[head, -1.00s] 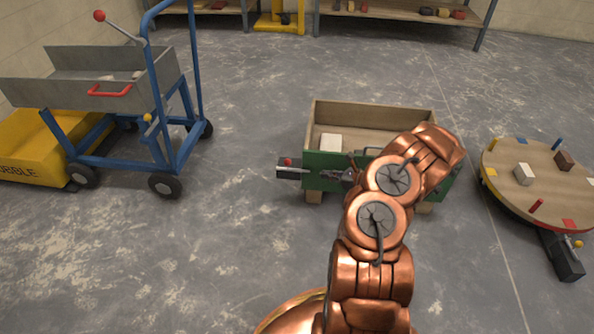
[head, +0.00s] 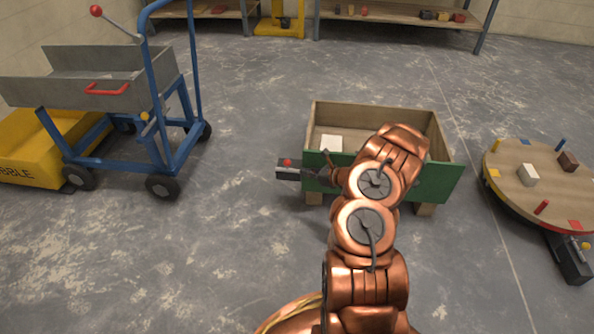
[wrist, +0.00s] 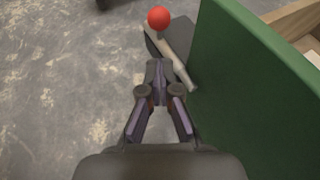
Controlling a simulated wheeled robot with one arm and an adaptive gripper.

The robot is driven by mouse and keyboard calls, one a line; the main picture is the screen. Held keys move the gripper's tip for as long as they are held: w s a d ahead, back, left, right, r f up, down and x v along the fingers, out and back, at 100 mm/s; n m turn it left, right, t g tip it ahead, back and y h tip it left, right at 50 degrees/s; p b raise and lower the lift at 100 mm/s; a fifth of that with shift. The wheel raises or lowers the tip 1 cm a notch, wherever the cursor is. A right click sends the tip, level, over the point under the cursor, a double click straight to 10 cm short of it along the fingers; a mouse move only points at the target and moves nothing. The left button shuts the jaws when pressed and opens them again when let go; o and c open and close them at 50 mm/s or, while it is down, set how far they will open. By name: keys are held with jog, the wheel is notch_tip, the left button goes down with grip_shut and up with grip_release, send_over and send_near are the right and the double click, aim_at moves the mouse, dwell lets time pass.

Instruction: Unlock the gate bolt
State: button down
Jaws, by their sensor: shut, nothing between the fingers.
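The green gate (head: 438,182) forms the near side of a wooden box (head: 370,108). The gate bolt (head: 290,173) sticks out at the gate's left end, with a red knob (head: 287,162). In the wrist view the red ball knob (wrist: 158,18) tops a grey bar (wrist: 178,65) beside the green gate panel (wrist: 255,90). My gripper (wrist: 155,68) is shut and empty, its tips just short of the knob and close beside the bar. Touch cannot be told. In the head view my gripper (head: 322,176) is small and partly hidden by my arm, which covers the gate's middle.
A white block (head: 331,143) lies in the box. A blue-framed cart (head: 160,110) with a grey tray and a yellow tub (head: 30,150) stand left. A round wooden table (head: 515,200) with blocks stands right. The floor left of the bolt is clear.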

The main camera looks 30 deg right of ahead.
aim_at(289, 165)
jog(key=shift+w+a+r+b, duration=0.1)
jog(key=shift+w+a+b, duration=0.2)
jog(key=shift+w, duration=0.4)
jog(key=shift+w+a+r+b, duration=0.1)
jog(key=shift+w+a+b, duration=0.15)
jog(key=shift+w, duration=0.4)
jog(key=shift+w+a+r+b, duration=0.1)
jog(key=shift+w+a+b, duration=0.15)
jog(key=shift+w, duration=0.45)
jog(key=shift+w+r, duration=0.1)
